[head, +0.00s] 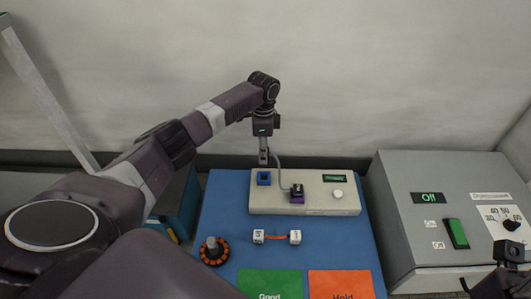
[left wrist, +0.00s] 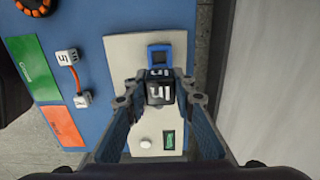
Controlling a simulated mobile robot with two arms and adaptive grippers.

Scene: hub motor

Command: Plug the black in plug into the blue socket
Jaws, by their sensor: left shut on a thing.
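The blue socket (head: 264,178) is at the left end of the pale board; it also shows in the left wrist view (left wrist: 160,54). My left gripper (head: 263,158) hangs over the board near this socket and is shut on a black plug (left wrist: 159,93) with white marks. A grey cable runs down from the gripper to a black plug (head: 297,188) seated in the purple socket (head: 297,199). My right gripper (head: 507,265) is partly seen at the lower right; its fingers are unclear.
The pale board (head: 262,206) has a display (head: 335,178) and a white knob (head: 337,193). White plugs on an orange cable (head: 276,237), an orange-black ring (head: 213,251), and green (head: 270,283) and orange (head: 340,284) areas lie in front. A grey control box (head: 400,190) stands right.

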